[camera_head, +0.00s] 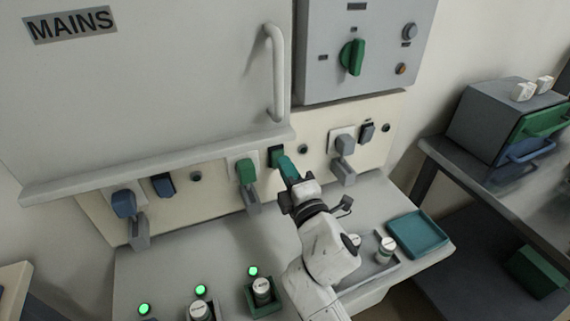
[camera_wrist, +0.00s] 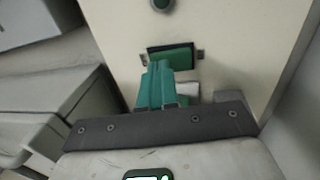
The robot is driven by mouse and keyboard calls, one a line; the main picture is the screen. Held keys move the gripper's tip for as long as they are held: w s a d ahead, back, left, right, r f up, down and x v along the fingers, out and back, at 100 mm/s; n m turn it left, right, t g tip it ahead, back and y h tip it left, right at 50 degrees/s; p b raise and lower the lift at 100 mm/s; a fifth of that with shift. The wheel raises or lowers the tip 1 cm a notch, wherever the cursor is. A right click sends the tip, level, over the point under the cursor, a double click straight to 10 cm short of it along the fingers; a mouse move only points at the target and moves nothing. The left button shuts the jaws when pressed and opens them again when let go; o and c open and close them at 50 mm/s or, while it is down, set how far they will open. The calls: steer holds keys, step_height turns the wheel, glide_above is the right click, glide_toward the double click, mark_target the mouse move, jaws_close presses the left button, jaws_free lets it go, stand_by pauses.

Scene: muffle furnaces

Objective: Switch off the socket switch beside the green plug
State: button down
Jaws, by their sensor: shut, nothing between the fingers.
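The green plug (camera_head: 246,171) sits in a white socket on the cream panel, with a grey cable end below it. The green socket switch (camera_head: 276,156) is just to its right, in a dark frame. It also shows in the wrist view (camera_wrist: 171,58). My gripper (camera_head: 287,166) has teal fingers, shut and empty, pointing at this switch from the front right. In the wrist view the fingertips (camera_wrist: 158,68) overlap the switch's lower edge; I cannot tell whether they touch. The fingers and gripper body hide what lies below the switch there.
A blue plug (camera_head: 124,204) and blue switch (camera_head: 163,185) are at left, a grey plug (camera_head: 343,143) and dark switch (camera_head: 367,132) at right. A dark round lamp (camera_head: 302,149) is right of the green switch. The door handle (camera_head: 276,75) and ledge (camera_head: 160,164) project above.

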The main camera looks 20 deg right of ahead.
steer(key=shift+w, duration=0.5)
steer(key=shift+r, duration=0.15)
steer(key=p, duration=0.2)
steer(key=shift+w+r+p, duration=0.15)
steer(key=shift+r+p, duration=0.2)
steer(key=shift+p, duration=0.05)
steer(key=shift+f, duration=0.3)
